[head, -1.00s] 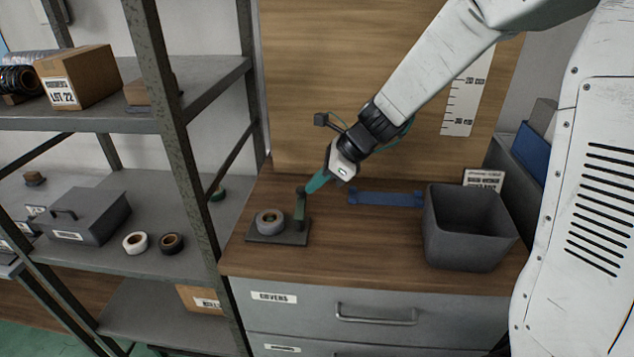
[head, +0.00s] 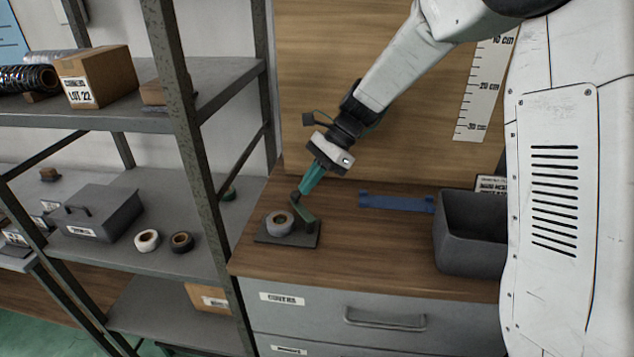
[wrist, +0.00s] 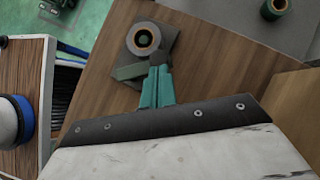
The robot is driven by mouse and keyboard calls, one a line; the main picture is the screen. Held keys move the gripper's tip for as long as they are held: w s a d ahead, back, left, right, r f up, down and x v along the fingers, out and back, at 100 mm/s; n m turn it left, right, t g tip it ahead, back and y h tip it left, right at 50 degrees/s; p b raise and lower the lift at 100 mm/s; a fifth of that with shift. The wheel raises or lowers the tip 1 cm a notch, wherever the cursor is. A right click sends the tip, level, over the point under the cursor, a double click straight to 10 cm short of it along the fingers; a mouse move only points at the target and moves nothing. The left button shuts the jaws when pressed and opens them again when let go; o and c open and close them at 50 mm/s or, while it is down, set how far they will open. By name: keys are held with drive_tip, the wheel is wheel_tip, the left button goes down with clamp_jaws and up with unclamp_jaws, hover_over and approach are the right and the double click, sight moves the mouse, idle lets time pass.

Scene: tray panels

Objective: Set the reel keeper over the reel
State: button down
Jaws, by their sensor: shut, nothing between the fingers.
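The grey reel (head: 279,222) lies flat on a dark base plate (head: 282,240) on the wooden counter; in the wrist view the reel (wrist: 143,38) shows its brown core. The reel keeper (head: 305,213) is a dark green arm on the right of the same plate. It leans up and left toward the reel, its raised end not down over it. In the wrist view the keeper (wrist: 129,71) is beside the reel. My gripper (head: 303,192), with teal fingers, is shut and empty just above the keeper's raised end. I cannot tell whether they touch.
A grey bin (head: 470,232) stands at the counter's right. A blue bracket (head: 396,202) lies near the back board. A shelf rack with a dark post (head: 190,130) stands close on the left, holding boxes and rolls. Counter between plate and bin is clear.

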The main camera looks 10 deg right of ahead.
sight(292, 193)
drive_tip(key=a+n+g, duration=0.1)
drive_tip(key=n, duration=0.1)
drive_tip(key=a+n+g+h, duration=0.1)
drive_tip(key=n, duration=0.1)
drive_tip(key=shift+a+n+g, duration=0.3)
drive_tip(key=shift+a+g, duration=0.1)
drive_tip(key=shift+s+a+n+g+h, duration=0.25)
drive_tip(key=shift+a+n+g+h, duration=0.35)
drive_tip(key=shift+n, duration=0.6)
drive_tip(key=shift+s+a+n+g+h, duration=0.2)
drive_tip(key=shift+a+n+h, duration=0.2)
drive_tip(key=shift+n, duration=0.2)
drive_tip(key=shift+s+a+n+g+h, duration=0.15)
drive_tip(key=shift+a+n+g+h, duration=0.1)
drive_tip(key=shift+n+h, duration=0.25)
drive_tip(key=s+d+r, duration=0.2)
drive_tip(key=s, duration=0.6)
drive_tip(key=s+d+r, duration=0.1)
drive_tip(key=s+r, duration=0.2)
drive_tip(key=s, duration=0.4)
drive_tip(key=shift+s+d, duration=0.35)
drive_tip(key=shift+d, duration=0.05)
drive_tip(key=shift+n, duration=0.4)
